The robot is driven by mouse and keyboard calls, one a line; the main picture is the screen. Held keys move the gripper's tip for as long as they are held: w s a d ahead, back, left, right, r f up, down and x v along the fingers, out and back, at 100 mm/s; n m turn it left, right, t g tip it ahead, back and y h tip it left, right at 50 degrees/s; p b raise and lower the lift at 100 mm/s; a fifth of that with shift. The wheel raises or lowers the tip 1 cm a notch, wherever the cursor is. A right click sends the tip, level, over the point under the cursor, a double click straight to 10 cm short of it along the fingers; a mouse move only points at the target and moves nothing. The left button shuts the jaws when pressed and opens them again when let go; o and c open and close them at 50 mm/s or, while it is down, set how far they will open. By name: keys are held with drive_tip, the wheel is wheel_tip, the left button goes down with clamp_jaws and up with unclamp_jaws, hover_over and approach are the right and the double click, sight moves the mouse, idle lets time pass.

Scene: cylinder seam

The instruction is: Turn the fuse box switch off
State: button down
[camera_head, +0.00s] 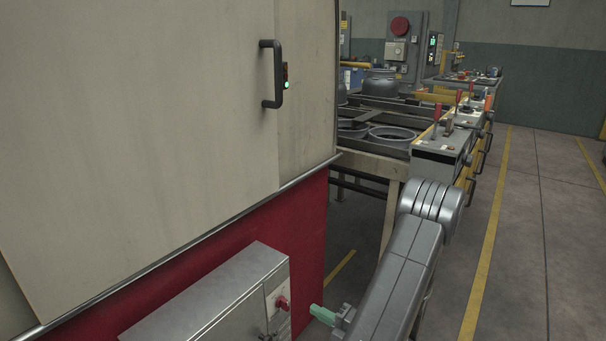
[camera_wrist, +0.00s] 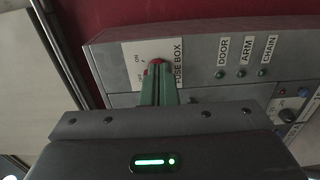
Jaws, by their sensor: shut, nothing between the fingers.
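The fuse box (camera_head: 215,300) is a grey metal box low on the red wall panel. Its red switch (camera_head: 282,303) sits on the side facing right in the head view. In the wrist view the red switch (camera_wrist: 147,71) shows only in part, behind my fingers, on a white plate (camera_wrist: 134,57) marked "FUSE BOX" and "ON"; a second word is too small to read surely. My gripper (camera_head: 314,309) has green fingers, shut and empty, pointing at the switch with a small gap in the head view. In the wrist view my fingertips (camera_wrist: 159,70) overlap the switch; contact cannot be told.
Green lamps labelled DOOR (camera_wrist: 220,75), ARM (camera_wrist: 242,74) and CHAIN (camera_wrist: 263,73) are beside the switch plate. A large beige cabinet door (camera_head: 140,110) with a black handle (camera_head: 272,74) rises above. A workbench line (camera_head: 430,150) stands behind; the floor (camera_head: 545,230) at right is clear.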

sight(285, 304)
drive_tip(key=shift+p+x, duration=0.3)
drive_tip(key=shift+x, duration=2.55)
drive_tip(key=shift+s+a+r, duration=0.1)
drive_tip(key=shift+s+a, duration=0.25)
drive_tip(key=shift+s, duration=0.1)
drive_tip(key=shift+r+p, duration=0.5)
drive_tip(key=shift+p, duration=1.65)
